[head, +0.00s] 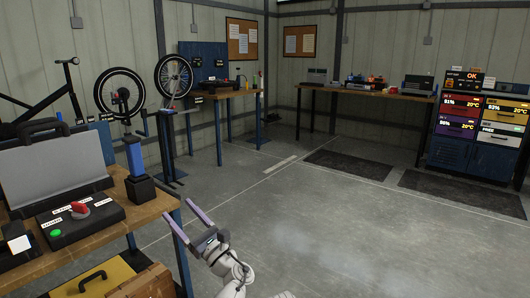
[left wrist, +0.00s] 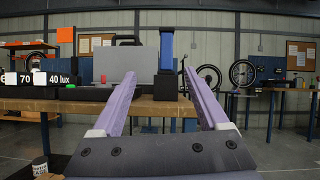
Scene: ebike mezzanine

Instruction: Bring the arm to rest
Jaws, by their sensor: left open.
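My left gripper (head: 182,226) is open and empty in the head view. It is held in the air over the floor, just right of the near workbench (head: 125,221). Its two purple fingers also show in the left wrist view (left wrist: 158,82), spread apart and pointing towards the bench. Nothing is between the fingertips; the bench and its objects show beyond them. The left arm's white links come up from the bottom of the head view. My right gripper is in neither view.
On the near bench are a grey case (head: 52,172), a black box with a red knob (head: 79,209) and a blue upright device (head: 136,160). Floor (head: 350,230) to the right is clear. A charging cabinet (head: 480,120) stands far right.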

